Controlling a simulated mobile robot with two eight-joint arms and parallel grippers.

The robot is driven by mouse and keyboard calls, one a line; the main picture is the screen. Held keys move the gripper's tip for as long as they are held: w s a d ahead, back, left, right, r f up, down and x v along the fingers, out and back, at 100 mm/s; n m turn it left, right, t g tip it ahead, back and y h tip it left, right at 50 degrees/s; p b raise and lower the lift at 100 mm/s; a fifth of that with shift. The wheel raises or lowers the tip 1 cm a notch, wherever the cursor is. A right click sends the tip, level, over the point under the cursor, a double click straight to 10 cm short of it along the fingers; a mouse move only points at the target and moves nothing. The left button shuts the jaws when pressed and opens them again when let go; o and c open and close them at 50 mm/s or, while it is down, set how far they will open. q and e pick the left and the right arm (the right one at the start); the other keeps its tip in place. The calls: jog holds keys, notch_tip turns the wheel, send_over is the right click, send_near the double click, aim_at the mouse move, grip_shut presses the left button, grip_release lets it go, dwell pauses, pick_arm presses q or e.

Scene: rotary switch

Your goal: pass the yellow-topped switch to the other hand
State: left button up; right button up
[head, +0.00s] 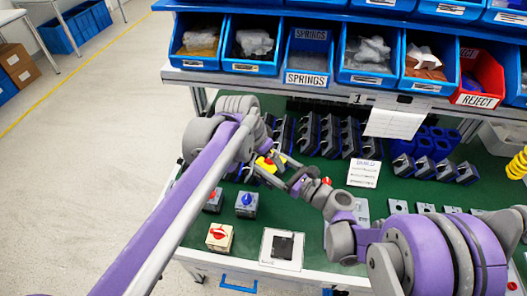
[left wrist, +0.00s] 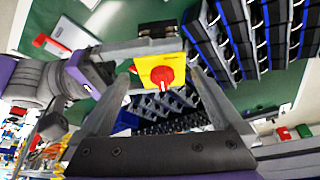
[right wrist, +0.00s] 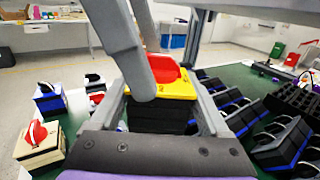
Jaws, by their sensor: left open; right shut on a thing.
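The yellow-topped switch (head: 265,164) has a black body and a red knob. It is held above the bench between my two grippers. My right gripper (right wrist: 160,108) is shut on its black body, with the yellow top (right wrist: 174,88) showing above the fingers. My left gripper (left wrist: 161,82) is open, and its fingers point at the yellow top and red knob (left wrist: 162,76) from either side. In the right wrist view a left finger crosses in front of the knob. I cannot tell whether the left fingers touch the switch.
A blue-knobbed switch (head: 246,204) and a red-knobbed beige switch (head: 221,236) stand at the bench's left front. A white plate with a black part (head: 283,247) lies near the front edge. Rows of black parts (head: 330,136) stand behind the grippers, under shelved blue bins (head: 307,56).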

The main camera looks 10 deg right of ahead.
pick_arm(q)
jog(key=x, duration=0.8)
jog(key=shift+s, duration=0.1)
jog(key=c, duration=1.4)
jog(key=shift+c, duration=0.4)
pick_arm(e)
jog(key=o, duration=1.5)
jog(key=shift+d, duration=0.1)
